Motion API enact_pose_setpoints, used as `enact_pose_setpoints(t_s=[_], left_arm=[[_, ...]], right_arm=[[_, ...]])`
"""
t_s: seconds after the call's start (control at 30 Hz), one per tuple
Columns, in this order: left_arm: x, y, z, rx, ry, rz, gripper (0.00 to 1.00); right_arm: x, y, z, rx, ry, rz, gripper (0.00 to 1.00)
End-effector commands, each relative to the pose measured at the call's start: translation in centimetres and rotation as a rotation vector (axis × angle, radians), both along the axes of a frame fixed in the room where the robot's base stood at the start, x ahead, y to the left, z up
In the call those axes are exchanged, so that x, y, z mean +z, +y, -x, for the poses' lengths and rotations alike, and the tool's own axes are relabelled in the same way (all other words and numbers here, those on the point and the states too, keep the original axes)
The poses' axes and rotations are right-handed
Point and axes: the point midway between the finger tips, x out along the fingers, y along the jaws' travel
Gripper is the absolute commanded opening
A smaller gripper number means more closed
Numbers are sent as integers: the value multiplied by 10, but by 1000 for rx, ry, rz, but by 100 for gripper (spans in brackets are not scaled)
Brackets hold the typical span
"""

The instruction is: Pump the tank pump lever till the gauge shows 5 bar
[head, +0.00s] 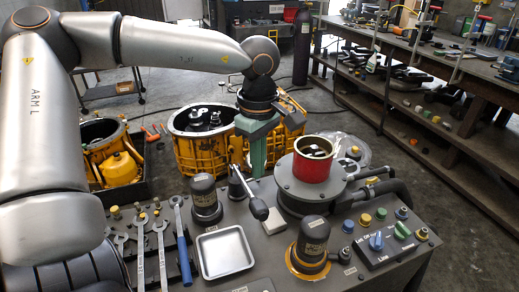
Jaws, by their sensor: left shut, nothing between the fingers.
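A black lever (248,192) with a round knob stands on the grey bench top, tilted toward the front right. I take it for the pump lever. My left gripper (257,168) points down behind and above the knob, its greenish fingers shut and empty. It looks apart from the lever, though the depth gap is hard to judge. A round grey housing (297,190) with a red open-topped can (313,160) stands to the right. I cannot make out a gauge dial or any reading. My right gripper is out of view.
Dark capped cylinders (205,196) (312,238) flank a silver tray (224,252). Wrenches (161,250) lie at left. A control panel (385,238) with coloured knobs is at right. Yellow transmission housings (195,152) stand behind the bench.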

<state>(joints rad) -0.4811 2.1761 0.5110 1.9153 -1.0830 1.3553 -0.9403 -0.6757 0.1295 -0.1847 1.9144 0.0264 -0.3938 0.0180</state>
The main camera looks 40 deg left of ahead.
Motion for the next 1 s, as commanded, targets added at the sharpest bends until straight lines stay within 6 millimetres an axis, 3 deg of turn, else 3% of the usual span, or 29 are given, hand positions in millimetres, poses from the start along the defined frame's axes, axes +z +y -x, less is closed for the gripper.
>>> enact_pose_setpoints(t_s=[0.27, 0.73, 1.0], left_arm=[[-8, 0, 0, 1, 0, 2, 0], [-72, 0, 0, 1, -1, 1, 0], [-79, -1, 0, 1, -1, 2, 0]], right_arm=[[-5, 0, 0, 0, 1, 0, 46], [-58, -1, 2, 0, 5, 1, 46], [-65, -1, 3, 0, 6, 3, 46]])
